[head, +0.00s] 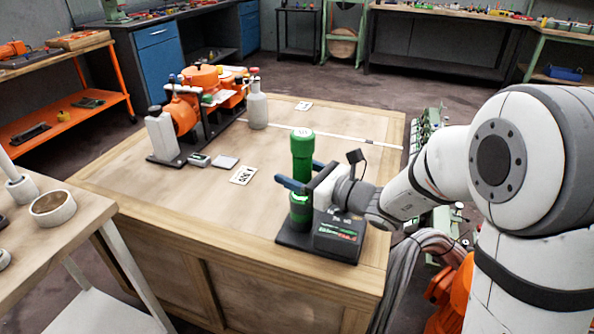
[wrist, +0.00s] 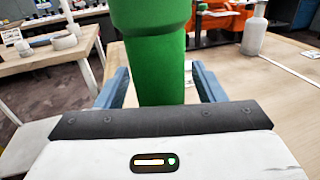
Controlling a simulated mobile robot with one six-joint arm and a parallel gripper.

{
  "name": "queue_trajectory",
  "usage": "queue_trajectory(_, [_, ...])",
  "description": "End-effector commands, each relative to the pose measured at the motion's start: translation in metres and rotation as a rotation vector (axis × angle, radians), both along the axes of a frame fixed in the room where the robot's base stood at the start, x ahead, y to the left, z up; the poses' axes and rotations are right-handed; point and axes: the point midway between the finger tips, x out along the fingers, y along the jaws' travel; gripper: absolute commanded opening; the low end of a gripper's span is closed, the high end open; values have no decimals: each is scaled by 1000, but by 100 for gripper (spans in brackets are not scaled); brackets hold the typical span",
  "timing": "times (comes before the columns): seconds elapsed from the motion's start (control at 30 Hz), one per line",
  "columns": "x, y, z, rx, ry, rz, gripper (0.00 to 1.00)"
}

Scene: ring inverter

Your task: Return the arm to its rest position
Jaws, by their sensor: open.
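My gripper (head: 303,177) reaches in from the right, over the front right part of the wooden table. Its blue fingers stand apart on either side of a green column (head: 302,150) with a wider top, and the gripper is open. The column stands upright on a dark base (head: 320,243) with a labelled box at the table's front edge. In the wrist view the green column (wrist: 160,75) rises between the two blue fingers, with a visible gap on each side. The column's lower part is hidden behind the gripper body there.
An orange machine (head: 190,105) on a dark plate stands at the table's back left, beside a grey bottle (head: 258,107). Cards (head: 243,175) lie on the table (head: 150,190). A side table with a round bowl (head: 53,207) is at left. The table's middle is mostly clear.

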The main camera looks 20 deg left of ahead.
Motion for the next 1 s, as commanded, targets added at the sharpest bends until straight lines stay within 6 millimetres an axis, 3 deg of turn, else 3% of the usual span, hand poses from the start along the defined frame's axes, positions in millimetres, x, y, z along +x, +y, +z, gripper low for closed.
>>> queue_trajectory(0.43, [-19,-61,3,2,-3,-4,63])
queue_trajectory(0.73, [-28,-74,7,-12,-16,14,63])
queue_trajectory(0.87, [-51,-75,25,-108,-92,101,63])
queue_trajectory(1.0, [-96,-86,50,-318,-258,274,63])
